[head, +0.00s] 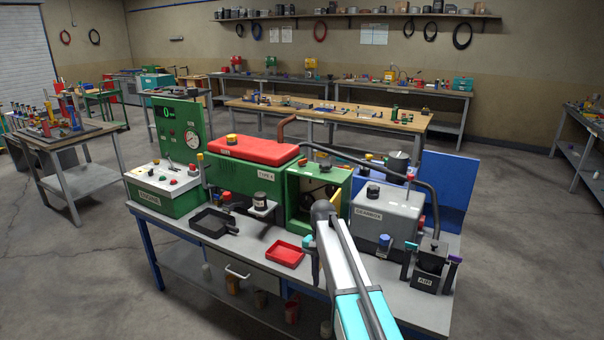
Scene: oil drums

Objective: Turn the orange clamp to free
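I cannot clearly pick out the orange clamp. A small orange-red part (421,222) shows at the right side of the grey gearbox (386,213), close to the dark hose (428,190). It is too small to tell whether it is the clamp or how it is turned. My arm reaches in from the bottom right, over the bench front, to an elbow in front of the green machine's open box.
The bench (238,246) carries a green control box (165,192), a black tray (213,221), a red tray (286,254), a red-topped green machine (255,149) and a black AIR unit (430,268). A blue panel (449,184) stands behind the gearbox. Open floor (530,250) lies to the right.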

